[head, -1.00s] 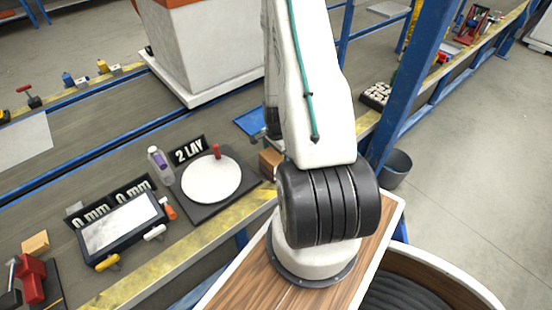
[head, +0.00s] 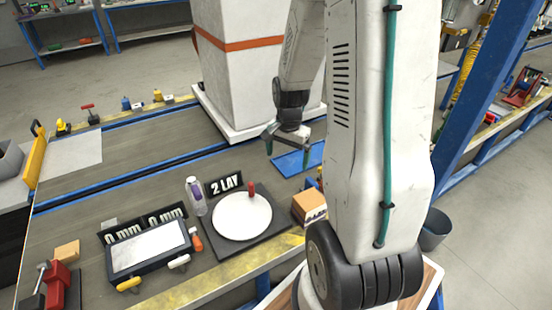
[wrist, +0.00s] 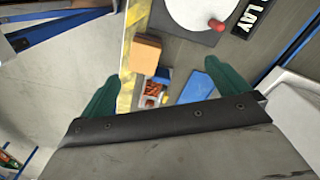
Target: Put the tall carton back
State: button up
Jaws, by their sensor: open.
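My gripper (head: 287,150) is open and empty above the bench, close to the blue mat (head: 297,160). In the wrist view its green fingers (wrist: 162,72) are spread apart. A tan box (wrist: 147,55) lies beyond the fingers at the yellow bench edge; it also shows in the head view (head: 308,207), partly behind my arm. Beside it in the wrist view is a small red-and-white patterned item (wrist: 153,88) between the fingers, with other small coloured items. I cannot tell which of these is the tall carton. The blue mat (wrist: 202,88) appears bare where visible.
A large white block with an orange strap (head: 238,60) stands behind the gripper. A round white plate (head: 241,216) with a red knob, a bottle (head: 196,196) and a small panel (head: 148,250) are to the left. A blue post (head: 490,95) rises at right.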

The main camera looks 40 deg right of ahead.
jog(key=a+r+n, duration=0.4)
jog(key=a+r, duration=0.3)
jog(key=r, duration=0.1)
jog(key=s+a+r+n, duration=1)
jog(key=s+a+r, duration=0.3)
jog(key=s, duration=0.3)
jog(key=shift+s+a+r+n+t, duration=0.3)
jog(key=shift+a+r+n+t, duration=0.1)
jog(key=shift+a, duration=0.4)
